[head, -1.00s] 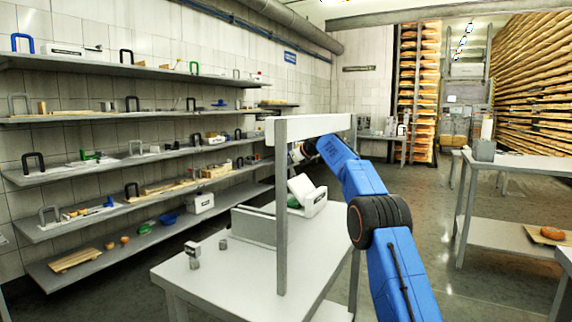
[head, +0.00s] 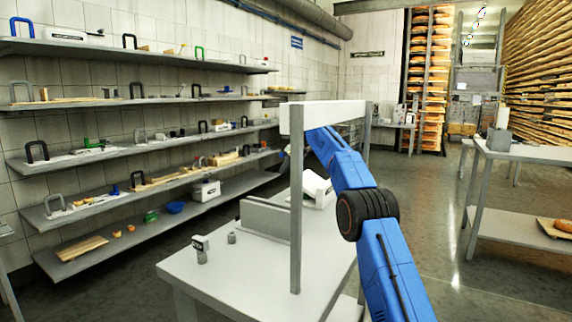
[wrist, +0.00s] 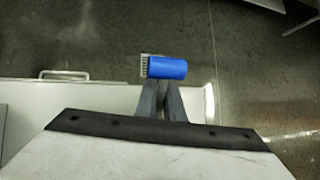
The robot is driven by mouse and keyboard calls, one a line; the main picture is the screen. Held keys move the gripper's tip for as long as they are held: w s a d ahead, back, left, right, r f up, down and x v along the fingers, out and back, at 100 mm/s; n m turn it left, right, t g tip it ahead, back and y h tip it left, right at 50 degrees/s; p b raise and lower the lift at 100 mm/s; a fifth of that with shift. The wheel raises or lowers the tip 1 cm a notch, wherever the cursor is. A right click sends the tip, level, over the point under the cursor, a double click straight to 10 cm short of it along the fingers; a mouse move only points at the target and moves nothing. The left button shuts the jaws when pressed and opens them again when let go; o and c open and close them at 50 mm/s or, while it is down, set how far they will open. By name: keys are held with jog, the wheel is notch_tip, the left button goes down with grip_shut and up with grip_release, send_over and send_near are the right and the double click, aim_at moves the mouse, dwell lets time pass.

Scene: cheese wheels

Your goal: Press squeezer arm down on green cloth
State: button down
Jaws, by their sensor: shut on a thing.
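In the wrist view my gripper (wrist: 166,84) is shut on a short blue cylinder (wrist: 167,68) with a pale ridged end. I cannot tell whether this cylinder is part of the squeezer arm. In the head view my blue arm reaches behind the frame over the table, and my gripper is hidden there. A white angular device (head: 318,190) sits on the table behind the frame, partly covered by my arm. It may be the squeezer, but I cannot tell. I cannot make out the green cloth in either view now.
The white table (head: 240,262) carries a tall frame (head: 296,215) with a white crossbeam, a low grey panel (head: 268,217) and small grey blocks (head: 201,250). Loaded shelves (head: 90,155) line the left wall. Another table (head: 530,150) stands right, with open floor between.

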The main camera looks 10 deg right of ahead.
jog(key=shift+w+a+f, duration=0.1)
jog(key=shift+f, duration=0.2)
jog(key=c, duration=1.9)
grip_release()
jog(key=shift+o, duration=0.2)
